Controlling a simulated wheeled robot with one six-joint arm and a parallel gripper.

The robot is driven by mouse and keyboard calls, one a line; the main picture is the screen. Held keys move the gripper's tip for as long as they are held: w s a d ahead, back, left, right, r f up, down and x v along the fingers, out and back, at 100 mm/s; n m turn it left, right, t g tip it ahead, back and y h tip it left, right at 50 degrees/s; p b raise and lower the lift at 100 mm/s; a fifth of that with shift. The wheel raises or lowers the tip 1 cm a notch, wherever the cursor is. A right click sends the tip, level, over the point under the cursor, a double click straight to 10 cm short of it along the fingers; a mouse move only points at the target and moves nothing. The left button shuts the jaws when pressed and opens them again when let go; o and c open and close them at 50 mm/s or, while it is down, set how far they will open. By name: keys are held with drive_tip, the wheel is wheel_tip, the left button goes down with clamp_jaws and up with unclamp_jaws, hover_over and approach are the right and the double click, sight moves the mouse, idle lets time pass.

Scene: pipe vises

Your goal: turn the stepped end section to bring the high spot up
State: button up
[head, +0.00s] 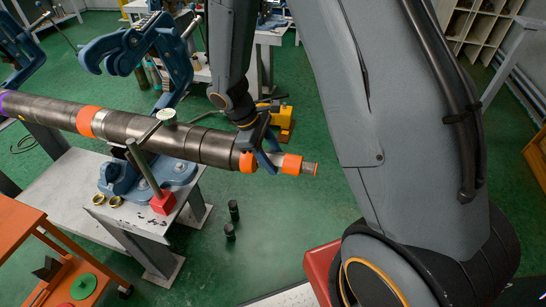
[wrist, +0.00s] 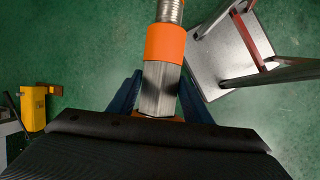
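A long dark steel pipe (head: 120,124) lies across the left of the head view, held in a blue vise (head: 128,178). Its stepped end section carries orange bands and a narrow threaded tip (head: 310,169). My gripper (head: 270,158) is at this end section, between two orange bands. In the wrist view, the blue fingers of my gripper (wrist: 160,90) stand on both sides of the bare, flat-sided metal part (wrist: 160,84), below an orange band (wrist: 165,43). I cannot tell whether they press on it. No clearly marked high spot shows.
A red block (head: 163,203) on a rod and two brass rings (head: 107,200) are by the vise on the grey bench. An orange cart (head: 30,225) is at left, and a yellow tool (head: 285,122) is behind the pipe.

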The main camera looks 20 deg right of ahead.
drive_tip(key=c, duration=0.6)
drive_tip(key=shift+f+h+b, duration=0.1)
drive_tip(key=shift+h+b, duration=0.2)
drive_tip(key=shift+b, duration=0.5)
drive_tip(key=shift+t+b, duration=0.6)
drive_tip(key=o, duration=1.1)
drive_tip(key=shift+s, duration=0.1)
drive_tip(key=shift+b+v, duration=0.55)
drive_tip(key=shift+v, duration=3.5)
